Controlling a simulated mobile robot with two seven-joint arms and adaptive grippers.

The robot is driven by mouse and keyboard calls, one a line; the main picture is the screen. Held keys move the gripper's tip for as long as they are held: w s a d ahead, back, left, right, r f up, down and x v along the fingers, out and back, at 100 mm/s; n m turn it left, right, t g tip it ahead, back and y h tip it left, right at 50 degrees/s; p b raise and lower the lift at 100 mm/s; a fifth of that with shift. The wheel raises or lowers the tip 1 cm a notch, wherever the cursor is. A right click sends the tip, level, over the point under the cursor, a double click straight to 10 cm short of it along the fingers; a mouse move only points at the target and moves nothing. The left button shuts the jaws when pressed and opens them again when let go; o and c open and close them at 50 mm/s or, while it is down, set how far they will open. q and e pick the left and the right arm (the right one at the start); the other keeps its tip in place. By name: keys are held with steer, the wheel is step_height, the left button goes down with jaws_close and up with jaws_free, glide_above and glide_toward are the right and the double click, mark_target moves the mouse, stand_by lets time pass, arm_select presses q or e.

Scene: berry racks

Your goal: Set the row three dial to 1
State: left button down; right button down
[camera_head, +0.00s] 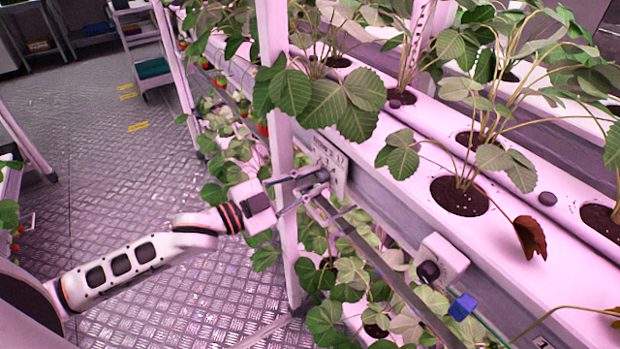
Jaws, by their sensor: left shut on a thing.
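A pale plate with small dark marks (331,160) is fixed to the rack's side, just behind a pink-white upright post. My left gripper (317,183) reaches in from the left, past the post, with its fingertips at the plate. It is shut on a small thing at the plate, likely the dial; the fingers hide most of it. I cannot read its setting. A second control, a white box with a black knob (428,271), sits lower right on the same side, apart from the gripper. My right gripper is out of view.
The upright post (278,100) stands close to my left gripper. Strawberry plants grow in a white trough (420,200) above and hang below. A blue valve handle (462,306) is near the front. The metal floor aisle (120,190) is clear at left.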

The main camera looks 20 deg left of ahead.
arm_select(q)
steer(key=shift+m, duration=0.4)
steer(key=c, duration=1.8)
jaws_free()
steer(key=shift+c, duration=0.2)
steer(key=v, duration=1.2)
steer(key=shift+f, duration=0.1)
